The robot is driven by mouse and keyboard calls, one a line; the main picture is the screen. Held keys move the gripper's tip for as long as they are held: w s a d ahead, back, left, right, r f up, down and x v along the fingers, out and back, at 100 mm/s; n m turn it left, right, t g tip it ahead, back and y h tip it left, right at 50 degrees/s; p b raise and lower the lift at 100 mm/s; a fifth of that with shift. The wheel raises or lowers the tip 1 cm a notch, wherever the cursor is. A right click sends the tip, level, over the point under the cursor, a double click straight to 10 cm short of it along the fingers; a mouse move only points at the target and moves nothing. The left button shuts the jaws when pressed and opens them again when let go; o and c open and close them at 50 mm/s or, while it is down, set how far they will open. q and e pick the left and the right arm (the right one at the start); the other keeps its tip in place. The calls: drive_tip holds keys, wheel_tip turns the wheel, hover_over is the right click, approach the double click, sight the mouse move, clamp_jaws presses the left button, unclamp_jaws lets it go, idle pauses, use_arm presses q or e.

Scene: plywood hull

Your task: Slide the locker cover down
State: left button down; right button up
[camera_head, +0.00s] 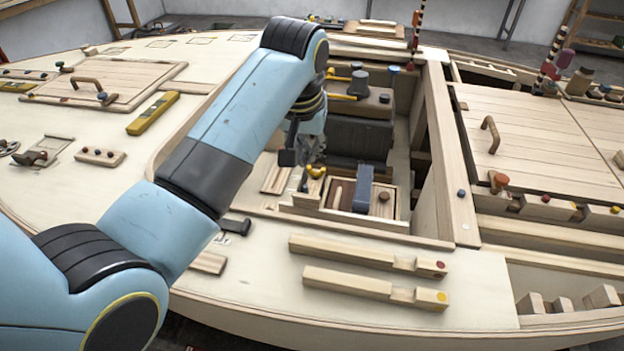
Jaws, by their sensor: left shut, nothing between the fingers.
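Two planked panels with wooden handles could be the locker cover, and I cannot tell which one it is. One panel (540,130) lies at the right, its arched handle (490,134) near its left side. The other panel (130,75) lies at the upper left, with a handle (88,82) on it. My left gripper (303,160) is shut and empty, over the open well in the middle, apart from both panels. Its fingertips are small and partly mixed with the dark parts behind. My right gripper is not in view.
The well holds a dark stepped block (360,135) with yellow levers and a small wooden box (402,205) with a blue-grey bar. Two wooden bars (365,255) lie in front. A striped post (417,35) stands behind. The pale deck at left has clear patches.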

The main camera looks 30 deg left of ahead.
use_arm(q)
hover_over(310, 206)
drive_tip(key=x, duration=0.4)
drive_tip(key=shift+s+f, duration=0.15)
drive_tip(key=shift+s, duration=0.2)
drive_tip(key=x, duration=0.5)
drive_tip(key=shift+s+f+b, duration=0.2)
drive_tip(key=shift+s+b, duration=0.1)
drive_tip(key=shift+s, duration=0.05)
drive_tip(key=shift+f, duration=0.4)
wheel_tip(310, 206, down, 9)
drive_tip(key=b, duration=0.4)
drive_tip(key=shift+d+r, duration=0.1)
drive_tip(key=shift+r, duration=0.05)
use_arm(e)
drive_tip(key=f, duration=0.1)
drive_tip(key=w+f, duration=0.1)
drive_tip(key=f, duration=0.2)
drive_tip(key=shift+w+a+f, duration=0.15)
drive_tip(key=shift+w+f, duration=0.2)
use_arm(q)
drive_tip(key=shift+r, duration=0.15)
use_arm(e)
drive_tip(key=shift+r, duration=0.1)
